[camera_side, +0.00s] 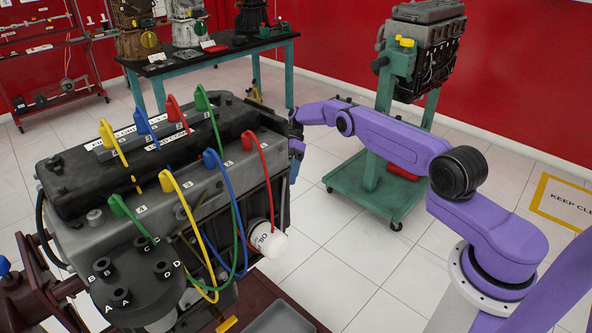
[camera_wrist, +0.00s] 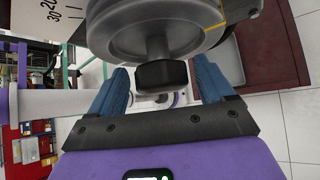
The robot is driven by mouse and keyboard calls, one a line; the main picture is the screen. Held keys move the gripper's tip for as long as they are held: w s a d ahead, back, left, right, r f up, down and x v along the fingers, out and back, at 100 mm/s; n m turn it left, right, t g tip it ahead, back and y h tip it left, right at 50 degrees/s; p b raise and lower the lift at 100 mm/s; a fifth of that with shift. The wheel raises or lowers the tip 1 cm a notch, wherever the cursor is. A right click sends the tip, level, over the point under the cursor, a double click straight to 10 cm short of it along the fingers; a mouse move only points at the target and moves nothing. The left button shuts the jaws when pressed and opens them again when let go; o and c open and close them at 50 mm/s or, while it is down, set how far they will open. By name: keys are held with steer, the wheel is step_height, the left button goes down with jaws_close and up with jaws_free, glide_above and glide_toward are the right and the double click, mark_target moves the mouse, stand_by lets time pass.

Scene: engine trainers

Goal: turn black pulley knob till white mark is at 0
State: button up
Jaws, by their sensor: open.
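In the wrist view, the black knob (camera_wrist: 161,75) sits on a short shaft at the centre of the grey pulley (camera_wrist: 125,38). My gripper (camera_wrist: 162,80) is open, with one blue finger on each side of the knob. I see gaps between the fingers and the knob. A white scale plate (camera_wrist: 62,14) with black numbers, 20 and 30 among them, shows at the top left. The 0 and the white mark cannot be made out. In the side view, my gripper (camera_side: 296,150) is at the engine's far right end, and the knob and pulley are hidden there.
The engine (camera_side: 150,185) carries red, blue, green and yellow leads on top. A white oil filter (camera_side: 266,240) sticks out at its lower right side. A green wheeled stand (camera_side: 372,185) with another engine is behind my arm. A grey tray (camera_side: 285,318) lies below.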

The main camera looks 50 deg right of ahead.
step_height(320, 180, up, 3)
steer(key=shift+s+r, duration=0.5)
steer(key=shift+r, duration=0.15)
steer(key=s+r, duration=0.8)
steer(key=s, duration=0.5)
steer(key=shift+a+r, duration=0.25)
steer(key=shift+a, duration=0.15)
steer(key=w+d+f+n+t+y, duration=0.2)
steer(key=w+d+f+n+t, duration=0.25)
steer(key=d, duration=0.35)
steer(key=w+d+f+n+t+y, duration=0.2)
steer(key=w+d+f+n+t, duration=0.15)
steer(key=w+d, duration=0.4)
steer(key=shift+m, duration=0.5)
steer(key=x, duration=0.5)
steer(key=s+x, duration=0.1)
steer(key=x, duration=0.4)
steer(key=s+x, duration=0.1)
steer(key=x, duration=0.4)
steer(key=shift+w+a+r, duration=0.1)
steer(key=shift+a+r, duration=0.05)
steer(key=shift+a, duration=0.4)
